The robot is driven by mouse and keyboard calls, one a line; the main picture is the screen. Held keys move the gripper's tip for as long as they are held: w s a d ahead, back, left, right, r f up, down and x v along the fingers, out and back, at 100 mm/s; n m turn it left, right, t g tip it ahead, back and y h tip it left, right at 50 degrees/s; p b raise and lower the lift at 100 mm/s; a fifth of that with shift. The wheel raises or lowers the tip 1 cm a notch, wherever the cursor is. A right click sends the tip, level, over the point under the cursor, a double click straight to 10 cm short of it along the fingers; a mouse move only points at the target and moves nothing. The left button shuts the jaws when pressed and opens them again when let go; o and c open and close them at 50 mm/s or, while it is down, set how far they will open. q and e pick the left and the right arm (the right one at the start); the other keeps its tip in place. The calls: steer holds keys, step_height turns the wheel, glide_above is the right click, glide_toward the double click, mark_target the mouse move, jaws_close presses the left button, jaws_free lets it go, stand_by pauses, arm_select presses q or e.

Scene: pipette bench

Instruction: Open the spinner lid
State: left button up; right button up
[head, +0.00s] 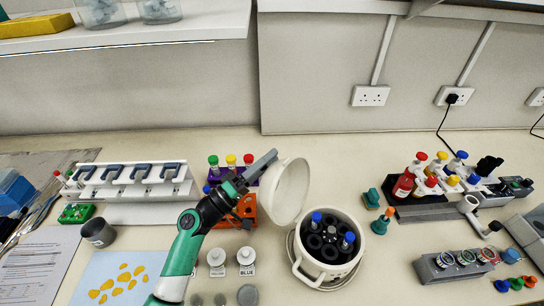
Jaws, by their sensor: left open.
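The spinner (353,271) is a round cream pot with a handle, standing right of the middle of the bench in the head view. Its pale round lid (290,192) stands raised and steeply tilted at the pot's back left. The pot's dark rotor shows, with blue-capped tubes (316,219) in it. My left gripper (266,160) is at the lid's upper left edge, behind or beside it. It is open; whether it touches the lid I cannot tell. My right gripper is not in view.
A purple rack with coloured caps and an orange rack (245,206) stand behind my left arm. White-capped bottles (246,258) stand left of the spinner. A pipette stand (130,180) is at the left, and a bottle rack (430,211) at the right. Clear bench lies behind the spinner.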

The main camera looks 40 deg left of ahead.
arm_select(q)
steer(key=shift+w+d+r, duration=0.2)
steer(key=shift+w+r, duration=0.05)
steer(key=shift+w, duration=0.35)
jaws_close()
steer(key=shift+f, duration=0.1)
stand_by(0.9)
